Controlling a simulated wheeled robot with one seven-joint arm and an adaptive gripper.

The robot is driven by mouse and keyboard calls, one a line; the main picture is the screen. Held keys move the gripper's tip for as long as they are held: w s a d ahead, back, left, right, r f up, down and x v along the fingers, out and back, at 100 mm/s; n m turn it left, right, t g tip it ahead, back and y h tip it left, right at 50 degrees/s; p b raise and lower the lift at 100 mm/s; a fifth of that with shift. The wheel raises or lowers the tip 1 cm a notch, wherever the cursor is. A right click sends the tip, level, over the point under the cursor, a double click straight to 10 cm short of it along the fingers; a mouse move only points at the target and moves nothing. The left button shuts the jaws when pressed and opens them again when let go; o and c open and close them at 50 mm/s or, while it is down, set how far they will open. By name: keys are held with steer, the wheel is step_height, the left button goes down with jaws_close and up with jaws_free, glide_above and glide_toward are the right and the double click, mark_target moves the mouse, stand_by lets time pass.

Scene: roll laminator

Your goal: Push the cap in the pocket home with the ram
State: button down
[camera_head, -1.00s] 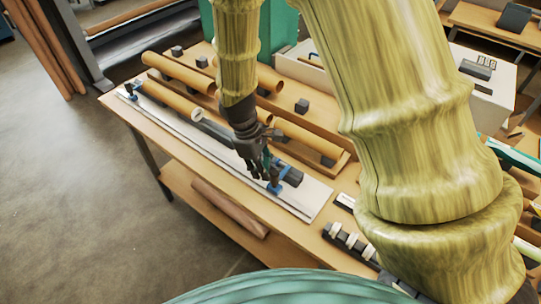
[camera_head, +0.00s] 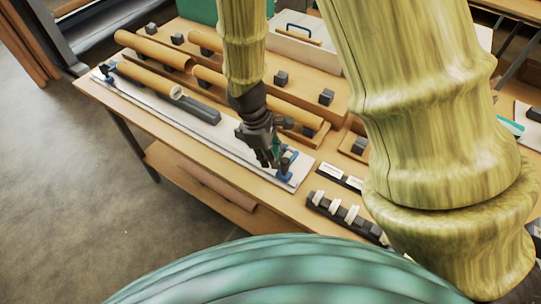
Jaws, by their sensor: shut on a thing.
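My gripper (camera_head: 267,160) is at the right end of the long pale bed (camera_head: 235,152) on the bench. Its fingers point down and are shut around a small part among blue fittings (camera_head: 286,164). I take this part to be the ram's handle, but the fingers and wrist largely hide it. A dark grey bar (camera_head: 202,112) lies just beyond that end. The pocket and the cap in it cannot be made out.
A dark rack with several white rings (camera_head: 336,211) stands at the bench's right front. More tan tubes and dark blocks (camera_head: 281,77) sit on a wooden tray behind the bed. A smaller blue fitting (camera_head: 107,71) is at the bed's left end.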

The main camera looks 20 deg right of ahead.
steer(key=w+a+r+b, duration=0.2)
steer(key=w+a+r, duration=0.2)
steer(key=r, duration=0.5)
steer(key=shift+w+a+r, duration=0.15)
steer(key=shift+a+r, duration=0.2)
steer(key=shift+a, duration=0.05)
stand_by(0.4)
stand_by(0.5)
